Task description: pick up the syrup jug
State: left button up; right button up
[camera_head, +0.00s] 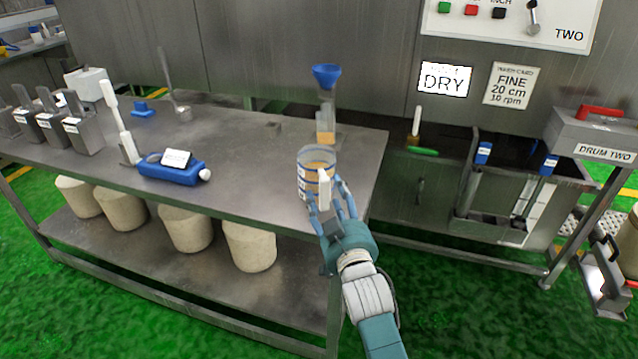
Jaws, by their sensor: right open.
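A clear jug with amber liquid inside and white labels on its side (317,160) stands upright near the right end of the steel table (240,165); it looks like the syrup jug. A pale handle shows on its near side. My right gripper (330,200) is open at the near side of the jug, with its blue fingers on both sides of the handle. I cannot tell whether the fingers touch it. The fingers hide the lower near part of the jug. My left gripper is not in view.
A clear container with a blue funnel top (326,78) stands just behind the jug.

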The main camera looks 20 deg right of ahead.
aim_at(328, 191)
jog(key=w, duration=0.4)
jog(key=shift+w+d+f, duration=0.2)
jog(key=shift+w+d, duration=0.05)
jog(key=shift+d, duration=0.05)
jog(key=shift+s, duration=0.1)
jog(key=shift+r, duration=0.1)
jog(key=shift+c, duration=0.5)
grip_shut()
